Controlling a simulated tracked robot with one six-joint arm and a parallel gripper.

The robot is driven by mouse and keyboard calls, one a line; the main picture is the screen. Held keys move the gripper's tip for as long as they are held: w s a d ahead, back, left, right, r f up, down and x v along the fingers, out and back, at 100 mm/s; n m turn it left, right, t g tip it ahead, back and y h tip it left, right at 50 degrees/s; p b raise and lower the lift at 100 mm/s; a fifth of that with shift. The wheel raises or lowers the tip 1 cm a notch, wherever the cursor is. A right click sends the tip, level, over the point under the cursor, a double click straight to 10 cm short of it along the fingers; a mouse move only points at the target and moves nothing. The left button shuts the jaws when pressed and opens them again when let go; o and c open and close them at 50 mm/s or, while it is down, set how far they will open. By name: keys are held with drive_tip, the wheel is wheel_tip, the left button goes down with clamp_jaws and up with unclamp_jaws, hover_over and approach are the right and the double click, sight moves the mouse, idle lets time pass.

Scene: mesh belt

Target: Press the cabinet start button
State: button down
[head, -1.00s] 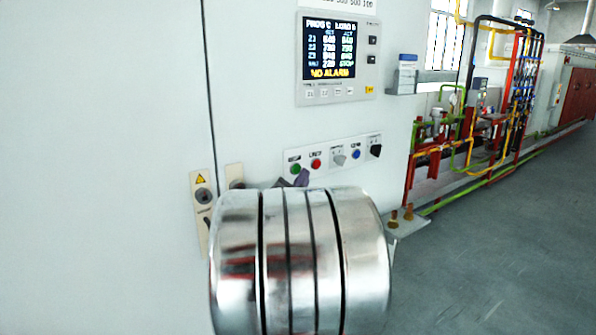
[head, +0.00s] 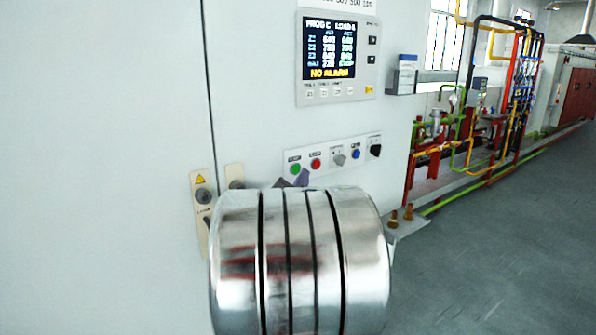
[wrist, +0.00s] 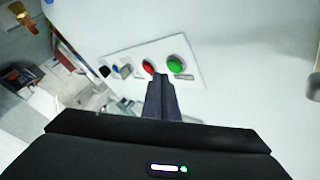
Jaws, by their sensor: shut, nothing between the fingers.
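A white button strip (head: 333,152) on the cabinet front carries a green button (head: 295,168) at its left end and a red button (head: 316,164) beside it. The small labels are too blurred to read surely. In the wrist view the green button (wrist: 175,66) is at right and the red button (wrist: 148,66) left of it. My gripper (wrist: 160,78) is shut and empty, its tips showing just below the gap between these buttons. In the head view my gripper (head: 293,180) shows just below the green button, mostly hidden by my metallic arm link. Contact cannot be told.
A grey selector (head: 338,158), a blue button (head: 357,154) and a black switch (head: 375,151) continue the strip. A display panel (head: 338,57) reading "NO ALARM" sits above. A lower-left plate (head: 203,212) holds a knob. Pipework (head: 465,125) stands at right; floor there is open.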

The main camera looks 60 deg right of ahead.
drive_tip(key=shift+w, duration=0.1)
drive_tip(key=shift+w+d, duration=0.2)
drive_tip(key=shift+w, duration=0.2)
drive_tip(key=shift+w+d, duration=0.25)
drive_tip(key=shift+w, duration=0.2)
idle(1.1)
idle(0.4)
drive_tip(key=shift+s+a, duration=0.45)
drive_tip(key=shift+s, duration=0.35)
drive_tip(key=s, duration=0.1)
drive_tip(key=s+a, duration=0.1)
drive_tip(key=s, duration=0.1)
drive_tip(key=s+a, duration=0.1)
drive_tip(key=shift+s+a, duration=0.15)
drive_tip(key=shift+s, duration=0.1)
idle(0.9)
